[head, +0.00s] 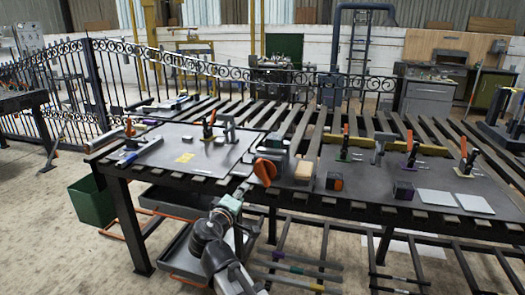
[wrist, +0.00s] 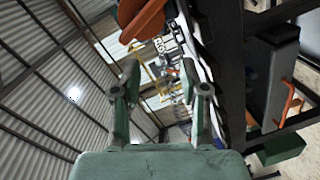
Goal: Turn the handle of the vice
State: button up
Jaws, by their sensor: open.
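The vice (head: 270,148) is fixed at the front edge of the metal worktable. Its orange handle (head: 265,171) sticks out from the table's front edge. My gripper (head: 241,189) is just below and left of the handle in the head view, at the table's front edge. In the wrist view my gripper (wrist: 161,80) has its two fingers spread apart with nothing between them. The orange handle (wrist: 140,20) shows at the top of the wrist view, beyond the left fingertip and apart from it. Most of the vice body is out of that view.
The slatted table bears dark plates (head: 370,176), clamps with orange grips (head: 412,152) and two pale sheets (head: 452,199). Trays and bars lie underneath. A scroll gate (head: 200,70) stands behind. The floor in front is clear.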

aim_at(262, 174)
jog(key=s+d+n+t+p, duration=0.15)
jog(key=n+p, duration=0.25)
jog(key=n, duration=0.9)
jog(key=s+d+n+p, duration=0.1)
jog(key=s+n+p, duration=0.25)
jog(key=n, duration=0.95)
jog(key=shift+n, duration=0.3)
jog(key=p+x, duration=0.2)
jog(key=x, duration=1.5)
jog(key=shift+w+a+r+p, duration=0.1)
jog(key=shift+w+r+p, duration=0.1)
jog(key=shift+w+p, duration=0.2)
grip_shut()
